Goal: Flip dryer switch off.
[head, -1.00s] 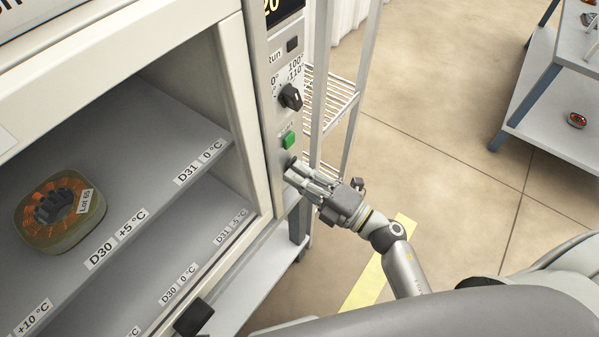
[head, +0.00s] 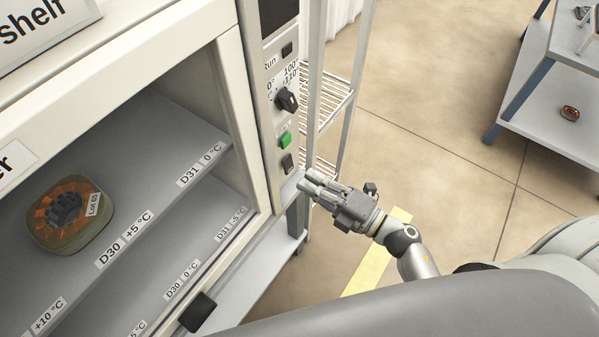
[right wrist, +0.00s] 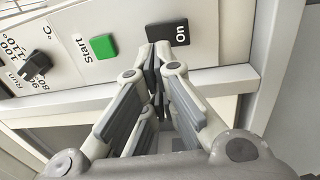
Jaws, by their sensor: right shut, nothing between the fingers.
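The dryer's control panel (head: 272,95) is at the top middle in the head view. Its black switch (head: 287,163) sits below a green button (head: 285,140). The display (head: 277,14) at the top of the panel is dark. My right gripper (head: 306,180) is shut and empty, just below and right of the switch; in the right wrist view its fingertips (right wrist: 160,62) overlap the switch's lower edge, and I cannot tell whether they touch.
A black knob (head: 287,99) is higher on the panel. The dryer's shelf (head: 150,130) holds a copper-wound coil (head: 68,214). A wire rack (head: 325,100) stands just right of the dryer. A grey table (head: 560,110) is at the far right, with open floor between.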

